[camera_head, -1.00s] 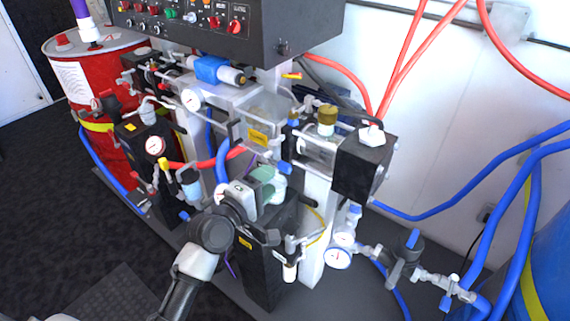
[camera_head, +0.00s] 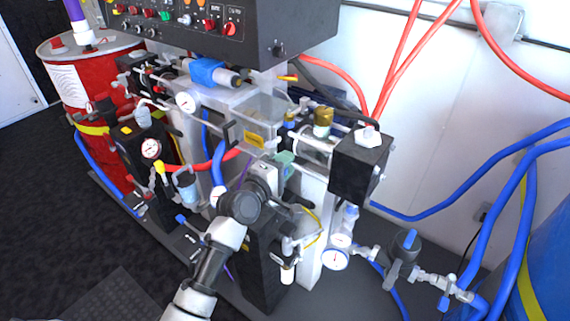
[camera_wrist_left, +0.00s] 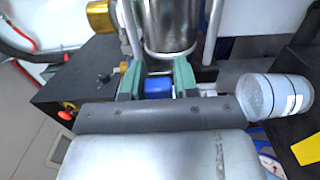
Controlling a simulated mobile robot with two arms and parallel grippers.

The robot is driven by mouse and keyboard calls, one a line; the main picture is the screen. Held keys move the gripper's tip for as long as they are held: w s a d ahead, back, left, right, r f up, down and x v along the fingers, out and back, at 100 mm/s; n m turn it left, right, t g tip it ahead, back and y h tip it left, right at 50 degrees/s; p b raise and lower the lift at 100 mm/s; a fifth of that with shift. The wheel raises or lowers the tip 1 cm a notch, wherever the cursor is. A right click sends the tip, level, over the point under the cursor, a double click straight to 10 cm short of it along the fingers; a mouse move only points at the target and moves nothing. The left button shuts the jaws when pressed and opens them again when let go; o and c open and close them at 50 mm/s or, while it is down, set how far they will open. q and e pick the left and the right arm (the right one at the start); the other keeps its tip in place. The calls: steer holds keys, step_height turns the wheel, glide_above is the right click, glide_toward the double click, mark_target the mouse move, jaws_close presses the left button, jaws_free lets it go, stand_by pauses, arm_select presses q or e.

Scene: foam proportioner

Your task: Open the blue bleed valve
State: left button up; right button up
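The blue bleed valve (camera_wrist_left: 158,87) shows in the left wrist view as a small blue block below a shiny metal cylinder. It lies between the two green fingers of my left gripper (camera_wrist_left: 159,76). The fingers stand apart on either side of it, with a narrow gap visible at the right; I see no firm grip. In the head view my left gripper (camera_head: 284,163) reaches into the middle of the machine, below the brass-capped cylinder, and hides most of the valve area. My right gripper is in neither view.
A black box (camera_head: 360,165) stands to the right of the gripper. A clear cup (camera_wrist_left: 275,97) is close on the right in the wrist view. Pressure gauges (camera_head: 335,259), blue hoses and a red drum (camera_head: 95,100) surround the machine. Dark floor is free at lower left.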

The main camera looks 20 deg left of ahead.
arm_select(q)
jaws_close()
steer(key=w+a+r+n+p, duration=0.2)
steer(key=a+r+n+p, duration=0.3)
steer(key=n+p, duration=1.1)
steer(key=shift+a+r+n, duration=0.2)
steer(key=shift+r+n, duration=0.15)
steer(key=shift+n, duration=0.65)
